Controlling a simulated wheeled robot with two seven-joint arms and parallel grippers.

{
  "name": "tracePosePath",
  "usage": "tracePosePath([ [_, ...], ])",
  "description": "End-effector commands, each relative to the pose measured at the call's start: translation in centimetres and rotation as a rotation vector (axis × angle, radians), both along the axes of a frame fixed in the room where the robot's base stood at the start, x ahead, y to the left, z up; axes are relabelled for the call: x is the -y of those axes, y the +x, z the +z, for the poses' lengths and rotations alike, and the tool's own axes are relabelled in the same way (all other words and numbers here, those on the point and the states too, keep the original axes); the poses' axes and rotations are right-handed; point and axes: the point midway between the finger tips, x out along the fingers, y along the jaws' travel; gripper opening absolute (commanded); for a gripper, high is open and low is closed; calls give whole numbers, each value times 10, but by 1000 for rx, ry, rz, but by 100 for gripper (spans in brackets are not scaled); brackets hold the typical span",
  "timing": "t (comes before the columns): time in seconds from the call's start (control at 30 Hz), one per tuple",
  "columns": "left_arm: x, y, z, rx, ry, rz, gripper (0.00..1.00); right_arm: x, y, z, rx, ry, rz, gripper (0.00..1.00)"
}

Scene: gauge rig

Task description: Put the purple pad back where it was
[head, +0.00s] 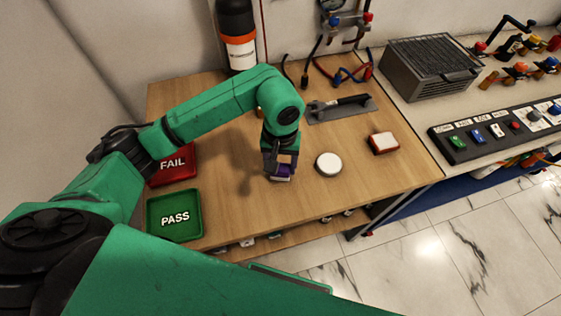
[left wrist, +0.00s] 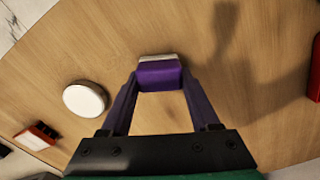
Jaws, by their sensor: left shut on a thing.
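The purple pad (head: 283,171) is between the fingers of my left gripper (head: 281,169), at the middle of the wooden table. In the left wrist view the purple pad (left wrist: 159,75), with a pale lower part, sits between the two fingertips of my left gripper (left wrist: 158,82), which is shut on it. I cannot tell whether the pad touches the table. A round white pad (head: 328,163) lies to its right, also seen in the left wrist view as the white pad (left wrist: 85,98). My right gripper is not in view.
A red FAIL tray (head: 173,165) and a green PASS tray (head: 174,215) lie at the left. A red block with a white top (head: 383,142) stands at the right. A grey plate with a black handle (head: 342,108) lies behind. Bare wood surrounds the pad.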

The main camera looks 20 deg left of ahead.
Motion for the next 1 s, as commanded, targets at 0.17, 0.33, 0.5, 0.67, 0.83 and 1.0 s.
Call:
tracePosePath([
  [0.17,0,0,-3,2,-2,-1,10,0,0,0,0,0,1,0],
  [0.33,0,1,-6,2,-1,-1,10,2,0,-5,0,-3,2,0],
  [0.5,0,0,-5,2,-1,0,92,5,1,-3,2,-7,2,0],
  [0.67,0,0,-5,1,-1,0,92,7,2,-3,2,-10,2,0],
  [0.83,0,0,0,0,-2,-1,92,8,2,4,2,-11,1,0],
  [1.0,0,2,23,8,-2,-2,92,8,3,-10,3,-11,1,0],
])
